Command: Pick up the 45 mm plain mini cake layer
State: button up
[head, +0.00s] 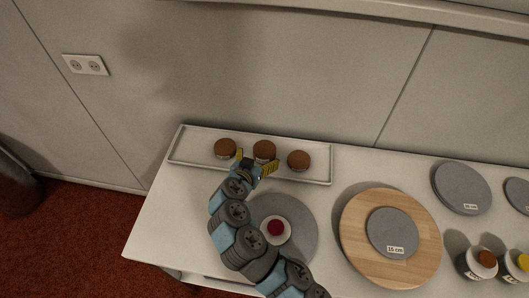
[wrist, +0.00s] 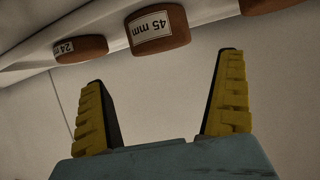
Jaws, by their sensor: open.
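The 45 mm plain mini cake layer (wrist: 158,29) is a brown round piece whose white "45 mm" label appears upside down in the wrist view. It appears to be the middle cake (head: 264,150) of three on the white tray (head: 180,152) in the head view. My gripper (head: 256,163) is open and empty, just in front of this cake. In the wrist view its yellow-padded fingers (wrist: 162,70) are spread wide, and the cake shows past the fingertips, not between the pads. The cake's lower part is partly hidden by my gripper in the head view.
A brown cake labelled 24 mm (wrist: 80,49) sits beside it, apparently the right-hand cake (head: 299,160). Another brown cake (head: 225,148) stands to the left. A grey turntable (head: 299,222) and a wooden board (head: 424,228) with a grey disc lie in front of the tray.

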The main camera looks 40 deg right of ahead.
aim_at(263, 152)
jog(key=shift+x, duration=1.35)
jog(key=shift+w+d+f+b, duration=0.25)
jog(key=shift+w+d+f, duration=0.1)
jog(key=shift+d+f, duration=0.15)
jog(key=shift+w+d+f+b, duration=0.25)
jog(key=shift+w+d+f, duration=0.05)
jog(key=shift+d+f, duration=0.2)
jog(key=shift+x, duration=1.15)
jog(key=shift+r, duration=0.15)
jog(key=c, duration=1)
